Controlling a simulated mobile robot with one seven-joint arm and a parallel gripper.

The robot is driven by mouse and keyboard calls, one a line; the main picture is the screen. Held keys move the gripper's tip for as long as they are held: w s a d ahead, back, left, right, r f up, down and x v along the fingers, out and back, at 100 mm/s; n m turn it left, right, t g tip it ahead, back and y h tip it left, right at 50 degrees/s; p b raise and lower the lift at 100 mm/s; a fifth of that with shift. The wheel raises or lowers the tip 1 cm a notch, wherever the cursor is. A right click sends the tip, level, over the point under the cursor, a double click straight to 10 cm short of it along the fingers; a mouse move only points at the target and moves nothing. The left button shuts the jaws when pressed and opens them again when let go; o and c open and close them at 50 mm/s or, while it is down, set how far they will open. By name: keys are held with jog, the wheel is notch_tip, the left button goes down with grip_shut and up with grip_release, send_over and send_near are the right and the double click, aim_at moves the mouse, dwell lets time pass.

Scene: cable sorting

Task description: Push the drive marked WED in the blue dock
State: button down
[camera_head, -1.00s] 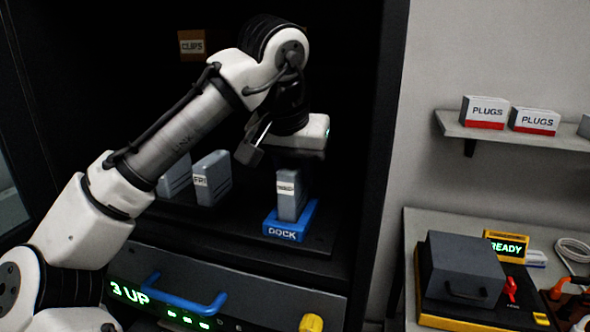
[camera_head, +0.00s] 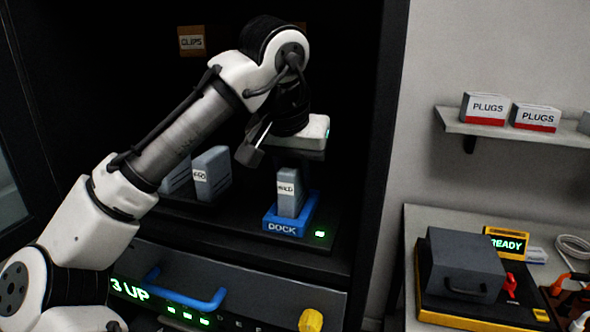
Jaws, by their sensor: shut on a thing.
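A grey drive (camera_head: 291,200) with a small white label stands upright in the blue dock (camera_head: 285,229) on the dark shelf. The label is too blurred to read surely. A green light (camera_head: 320,234) glows on the shelf just right of the dock. My gripper (camera_head: 292,160) points down directly above the drive, and its fingers are dark and hard to make out. It is shut at the drive's top end. Two other grey drives stand to the left, one with a white label (camera_head: 211,176) and one partly hidden behind my arm (camera_head: 176,176).
A drawer front with a blue handle (camera_head: 185,295), a "3 UP" display (camera_head: 129,290) and a yellow knob (camera_head: 311,321) lies below the shelf. The cabinet's right wall (camera_head: 384,150) stands close to my gripper. At right are PLUGS boxes (camera_head: 485,109) and a bench with a grey box (camera_head: 462,265).

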dwell(0.3)
jog(key=c, duration=1)
grip_release()
jog(key=shift+c, duration=0.2)
jog(key=shift+o, duration=0.4)
jog(key=o, duration=0.4)
jog(key=shift+r, duration=0.15)
jog(key=shift+r+p, duration=1.9)
jog(key=shift+r, duration=1.5)
